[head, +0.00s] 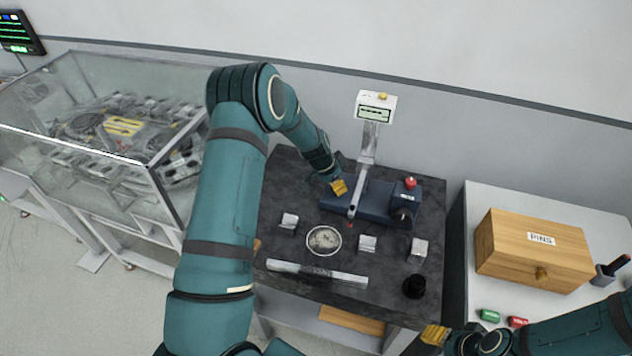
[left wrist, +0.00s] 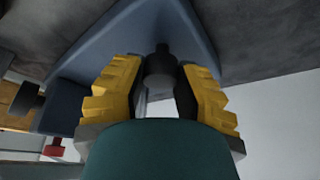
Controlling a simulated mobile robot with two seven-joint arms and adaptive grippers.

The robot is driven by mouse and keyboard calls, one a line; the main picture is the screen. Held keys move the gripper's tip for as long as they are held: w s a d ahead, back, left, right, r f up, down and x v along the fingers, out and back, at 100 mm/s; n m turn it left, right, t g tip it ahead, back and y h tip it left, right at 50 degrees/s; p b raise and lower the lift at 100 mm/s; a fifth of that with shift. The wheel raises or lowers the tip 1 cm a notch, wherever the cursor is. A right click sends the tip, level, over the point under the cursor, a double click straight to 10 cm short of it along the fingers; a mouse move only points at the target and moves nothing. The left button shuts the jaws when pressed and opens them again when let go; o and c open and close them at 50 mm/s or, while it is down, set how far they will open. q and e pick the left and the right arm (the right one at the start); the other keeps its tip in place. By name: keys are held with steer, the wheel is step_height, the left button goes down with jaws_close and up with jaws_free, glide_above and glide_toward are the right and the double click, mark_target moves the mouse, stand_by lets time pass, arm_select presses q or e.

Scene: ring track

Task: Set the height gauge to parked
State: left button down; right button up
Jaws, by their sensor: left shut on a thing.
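The height gauge has a blue base (head: 375,203), a light upright column (head: 368,150) and a display head (head: 376,106) with a yellow top button. A red knob (head: 411,182) and a dark end knob (head: 402,214) are at the base's right end. My left gripper (head: 338,187) is at the base's left end. In the left wrist view its yellow fingers (left wrist: 155,95) close around a dark grey knob (left wrist: 160,68) on the blue base (left wrist: 130,40). My right gripper (head: 435,335) is at the lower right, off the dark table's corner; its opening is unclear.
The dark table (head: 300,185) holds several metal blocks (head: 367,244), a round disc (head: 323,240), a flat bar (head: 317,273) and a black cylinder (head: 414,287). A wooden PINS box (head: 533,252) stands on the white bench to the right. A glass case (head: 100,130) is left.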

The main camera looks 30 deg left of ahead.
arm_select(q)
steer(key=d, duration=0.2)
steer(key=w+d, duration=0.1)
steer(key=d, duration=0.4)
steer(key=shift+w+d+f+b, duration=0.1)
steer(key=shift+w+d+b, duration=0.05)
steer(key=shift+w+b, duration=0.15)
steer(key=shift+d, duration=0.3)
steer(key=c, duration=0.7)
jaws_free()
steer(key=shift+d, duration=0.1)
steer(key=shift+o, duration=0.3)
steer(key=shift+w, duration=0.15)
